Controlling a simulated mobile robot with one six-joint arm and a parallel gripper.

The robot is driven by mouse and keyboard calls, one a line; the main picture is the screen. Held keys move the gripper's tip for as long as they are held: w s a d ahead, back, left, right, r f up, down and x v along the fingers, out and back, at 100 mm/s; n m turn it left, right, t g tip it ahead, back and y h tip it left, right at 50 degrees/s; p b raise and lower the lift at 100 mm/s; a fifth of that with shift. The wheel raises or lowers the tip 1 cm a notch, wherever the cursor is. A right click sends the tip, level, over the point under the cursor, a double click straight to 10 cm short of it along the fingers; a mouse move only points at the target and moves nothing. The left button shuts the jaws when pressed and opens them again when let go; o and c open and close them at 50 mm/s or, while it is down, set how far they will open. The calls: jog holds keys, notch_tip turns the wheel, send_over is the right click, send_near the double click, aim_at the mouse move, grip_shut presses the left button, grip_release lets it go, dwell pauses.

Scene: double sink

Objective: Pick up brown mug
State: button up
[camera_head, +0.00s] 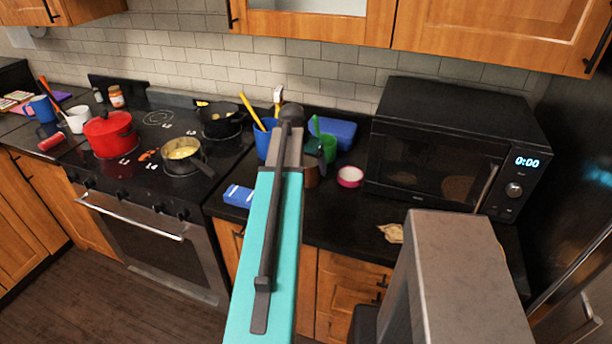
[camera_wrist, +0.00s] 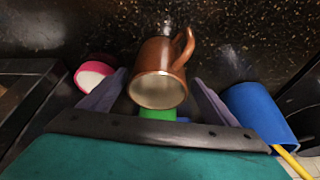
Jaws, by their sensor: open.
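The brown mug (camera_wrist: 160,72) is between the two fingers of my gripper (camera_wrist: 160,80) in the wrist view. Its pale open mouth faces the camera, and its handle points up and to the right in that view. The fingers are spread, one on each side of the mug, with a visible gap on each side. In the head view only a small part of the brown mug (camera_head: 312,175) shows on the dark counter. My gripper (camera_head: 290,140) and teal arm hide the rest.
A blue cup (camera_wrist: 258,112) stands on one side and a pink bowl (camera_wrist: 93,72) on the other. A green cup (camera_head: 326,148) is close behind the mug. The microwave (camera_head: 450,140) stands to the right; a blue sponge (camera_head: 238,196) lies to the left.

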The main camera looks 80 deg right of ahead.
jog(key=shift+p+x, duration=0.5)
jog(key=shift+x, duration=1.1)
jog(key=c, duration=1.4)
